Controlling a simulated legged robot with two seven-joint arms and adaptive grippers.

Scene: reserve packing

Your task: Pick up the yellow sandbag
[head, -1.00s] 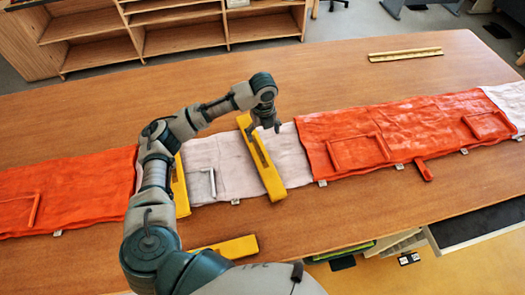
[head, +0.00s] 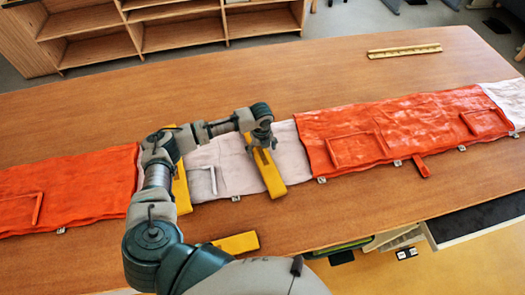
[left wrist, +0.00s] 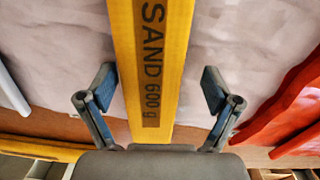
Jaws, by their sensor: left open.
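A yellow sandbag (head: 272,181), long and narrow, lies across the pale middle section of the cloth strip. It also shows in the left wrist view (left wrist: 175,40), printed "SAND 600 g". My left gripper (head: 262,142) is above the far part of this bag and hides its far end. In the left wrist view my left gripper (left wrist: 158,77) is open, with one finger on each side of the bag and clear gaps to it. My right gripper is not in view.
Another yellow bar (head: 181,189) lies partly behind my left arm, and one (head: 237,243) lies near the table's front. A thin yellow strip (head: 405,52) lies at the back right. Orange cloth sections (head: 352,122) flank the pale one.

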